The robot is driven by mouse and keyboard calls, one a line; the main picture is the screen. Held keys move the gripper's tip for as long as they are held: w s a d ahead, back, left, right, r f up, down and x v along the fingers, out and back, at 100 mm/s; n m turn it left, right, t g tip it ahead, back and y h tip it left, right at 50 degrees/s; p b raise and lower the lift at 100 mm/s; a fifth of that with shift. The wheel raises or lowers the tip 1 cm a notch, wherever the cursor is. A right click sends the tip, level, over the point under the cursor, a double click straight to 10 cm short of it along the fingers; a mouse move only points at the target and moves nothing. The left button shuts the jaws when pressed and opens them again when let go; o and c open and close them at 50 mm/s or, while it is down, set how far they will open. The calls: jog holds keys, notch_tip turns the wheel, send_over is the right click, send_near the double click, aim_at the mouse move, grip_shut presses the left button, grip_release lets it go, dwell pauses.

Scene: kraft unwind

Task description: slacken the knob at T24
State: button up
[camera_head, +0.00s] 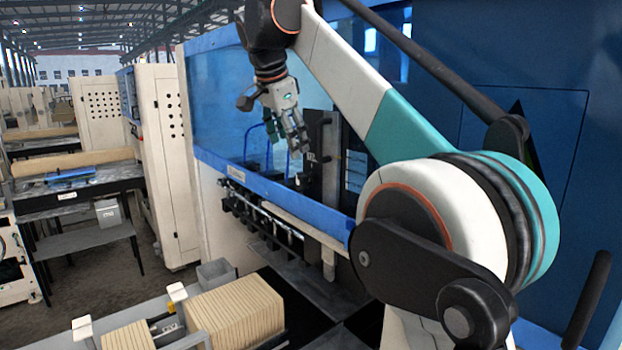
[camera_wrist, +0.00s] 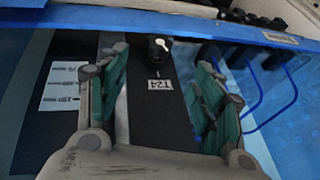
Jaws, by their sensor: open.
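The T24 knob (camera_wrist: 157,46) is black with a white pointer or lever. In the wrist view it sits on a dark upright panel (camera_wrist: 150,125), just beyond the white label (camera_wrist: 160,85) reading T24. My gripper (camera_wrist: 162,60) is open and empty, with one green-padded finger on each side of the label. The knob lies between the lines of the fingertips, towards their far end, and I see no contact. In the head view my gripper (camera_head: 296,143) hangs beside the black panel (camera_head: 331,150) on the blue machine. The knob is too small to make out surely there.
A blue rail (camera_wrist: 200,30) crosses beyond the knob in the wrist view. Blue curved hoses (camera_wrist: 285,95) on black holders lie to the right. A sheet with drawings (camera_wrist: 62,85) is at the left. The head view shows stacked brown boards (camera_head: 235,315) below.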

aim_at(298, 182)
jog(key=p+x, duration=0.1)
jog(key=x, duration=1.2)
jog(key=shift+f, duration=0.15)
jog(key=c, duration=1.1)
